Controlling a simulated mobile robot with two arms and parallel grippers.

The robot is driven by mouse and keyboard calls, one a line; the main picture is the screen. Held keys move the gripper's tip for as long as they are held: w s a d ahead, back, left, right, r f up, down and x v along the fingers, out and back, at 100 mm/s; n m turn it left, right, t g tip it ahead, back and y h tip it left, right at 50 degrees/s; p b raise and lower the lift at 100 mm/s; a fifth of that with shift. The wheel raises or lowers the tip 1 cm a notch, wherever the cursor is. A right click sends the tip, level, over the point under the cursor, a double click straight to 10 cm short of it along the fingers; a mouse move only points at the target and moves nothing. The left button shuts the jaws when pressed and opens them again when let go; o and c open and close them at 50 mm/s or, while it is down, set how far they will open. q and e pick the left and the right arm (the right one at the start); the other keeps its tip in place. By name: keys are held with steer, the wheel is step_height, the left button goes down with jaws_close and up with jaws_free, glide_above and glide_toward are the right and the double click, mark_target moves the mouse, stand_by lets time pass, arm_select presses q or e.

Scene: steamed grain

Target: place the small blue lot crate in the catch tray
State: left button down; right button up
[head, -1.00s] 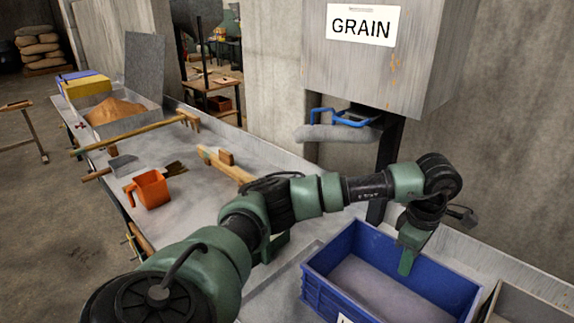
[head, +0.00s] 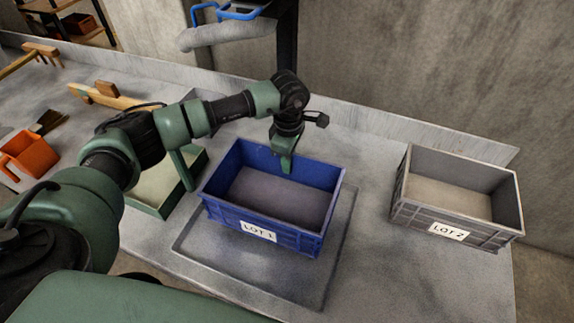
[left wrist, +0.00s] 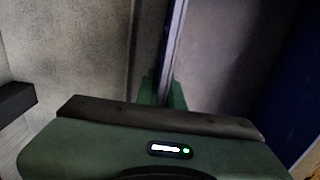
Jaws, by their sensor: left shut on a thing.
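The small blue crate (head: 265,225), labelled LOT 1, is upright and empty in the middle of the head view. My left gripper (head: 283,163) is shut on the crate's far wall, with one finger showing inside it. In the left wrist view, the crate's rim (left wrist: 177,35) runs between the fingers (left wrist: 163,90). The shallow grey catch tray (head: 240,268) lies on the bench under and in front of the crate. The crate overlaps the tray's back part in the picture; I cannot tell whether it touches the tray floor. My right gripper is out of view.
A grey crate (head: 457,202) labelled LOT 2 stands to the right. A green shallow box (head: 160,190) sits close on the left. An orange scoop (head: 30,152) and wooden tools (head: 120,97) lie farther left. A padded spout (head: 225,35) with a blue handle hangs behind.

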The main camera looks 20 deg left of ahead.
arm_select(q)
steer(key=shift+f, duration=1.2)
steer(key=c, duration=1.5)
jaws_free()
steer(key=shift+c, duration=0.2)
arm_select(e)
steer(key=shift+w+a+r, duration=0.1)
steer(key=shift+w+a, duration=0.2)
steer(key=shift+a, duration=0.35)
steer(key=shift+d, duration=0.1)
